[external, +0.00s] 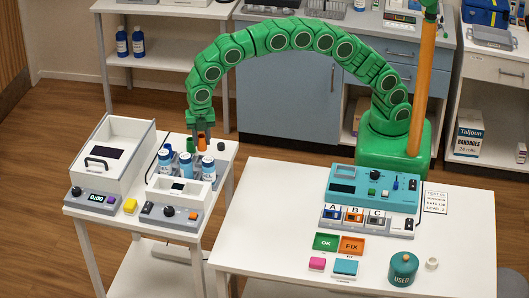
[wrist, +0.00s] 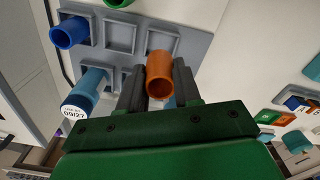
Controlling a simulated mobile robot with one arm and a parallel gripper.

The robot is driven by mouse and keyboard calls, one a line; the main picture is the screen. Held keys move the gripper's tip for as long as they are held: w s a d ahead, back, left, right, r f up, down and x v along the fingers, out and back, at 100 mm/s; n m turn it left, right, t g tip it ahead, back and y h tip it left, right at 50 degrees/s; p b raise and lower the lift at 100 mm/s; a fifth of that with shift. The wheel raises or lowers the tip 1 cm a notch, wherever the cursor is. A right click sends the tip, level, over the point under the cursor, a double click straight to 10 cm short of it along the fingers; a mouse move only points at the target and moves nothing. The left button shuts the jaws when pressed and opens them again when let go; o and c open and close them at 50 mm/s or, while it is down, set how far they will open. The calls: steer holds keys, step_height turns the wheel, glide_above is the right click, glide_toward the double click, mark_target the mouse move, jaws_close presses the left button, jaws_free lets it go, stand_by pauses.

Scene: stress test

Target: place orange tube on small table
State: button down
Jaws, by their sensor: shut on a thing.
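My gripper (external: 201,130) is over the back of the white table (external: 128,262) at the left, the narrower of the two tables. It is shut on an orange tube (external: 202,143), which stands about upright between the fingers. In the wrist view the orange tube (wrist: 162,70) shows its open end, with a dark finger on each side of my gripper (wrist: 158,85). A grey rack (wrist: 190,48) with square slots lies right by the tube; I cannot tell whether the tube's far end is still inside a slot.
Blue-capped bottles (external: 186,166) stand close to my gripper, with a white box device (external: 112,150) at left.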

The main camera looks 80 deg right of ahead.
steer(key=shift+f, duration=2.9)
steer(key=shift+f, duration=0.3)
steer(key=c, duration=0.7)
jaws_free()
steer(key=shift+r, duration=0.15)
